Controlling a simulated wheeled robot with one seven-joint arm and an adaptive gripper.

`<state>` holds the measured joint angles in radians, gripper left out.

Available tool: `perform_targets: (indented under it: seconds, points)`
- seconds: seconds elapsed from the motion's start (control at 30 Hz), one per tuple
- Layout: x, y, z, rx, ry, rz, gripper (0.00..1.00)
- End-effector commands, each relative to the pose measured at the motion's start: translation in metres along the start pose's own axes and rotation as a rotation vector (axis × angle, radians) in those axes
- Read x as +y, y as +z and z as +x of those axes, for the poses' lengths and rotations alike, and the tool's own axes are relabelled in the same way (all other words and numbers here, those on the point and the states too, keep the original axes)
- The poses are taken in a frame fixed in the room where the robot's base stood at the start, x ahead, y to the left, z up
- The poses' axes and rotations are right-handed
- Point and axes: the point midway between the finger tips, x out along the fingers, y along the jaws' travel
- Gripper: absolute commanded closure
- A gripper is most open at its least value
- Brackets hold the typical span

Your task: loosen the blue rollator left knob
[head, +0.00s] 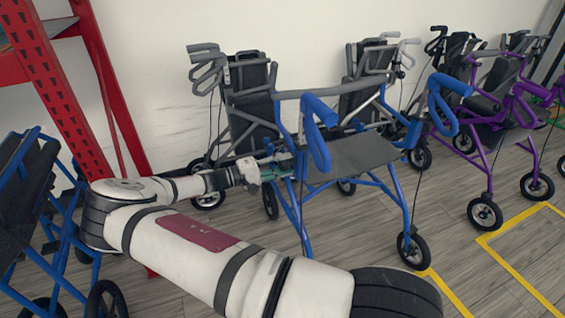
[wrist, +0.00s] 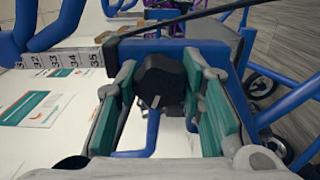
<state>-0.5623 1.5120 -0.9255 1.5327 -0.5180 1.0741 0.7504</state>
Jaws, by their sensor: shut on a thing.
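The blue rollator (head: 319,140) stands upright in the middle of the head view, with blue handles, a dark seat and small wheels. My gripper (head: 282,168) reaches its left side, at the upright below the left handle. In the wrist view, the black knob (wrist: 161,76) sits between the green pads of my gripper, with a light mark on its lower edge. The jaws are shut on the knob. In the head view the knob is hidden behind the gripper.
Grey rollators (head: 250,105) stand behind by the white wall, and a purple rollator (head: 487,135) is at right. A folded blue wheeled frame (head: 62,215) and a red rack (head: 60,90) are at left. Yellow floor lines (head: 515,265) mark the open floor at right.

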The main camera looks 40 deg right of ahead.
Motion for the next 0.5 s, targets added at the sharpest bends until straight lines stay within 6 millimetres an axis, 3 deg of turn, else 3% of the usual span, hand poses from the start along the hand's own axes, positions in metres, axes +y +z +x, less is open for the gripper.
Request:
perform_targets:
  seconds: [0.5]
  points:
    - [0.001,-0.0011,-0.0006,0.003,-0.003,-0.488,0.92]
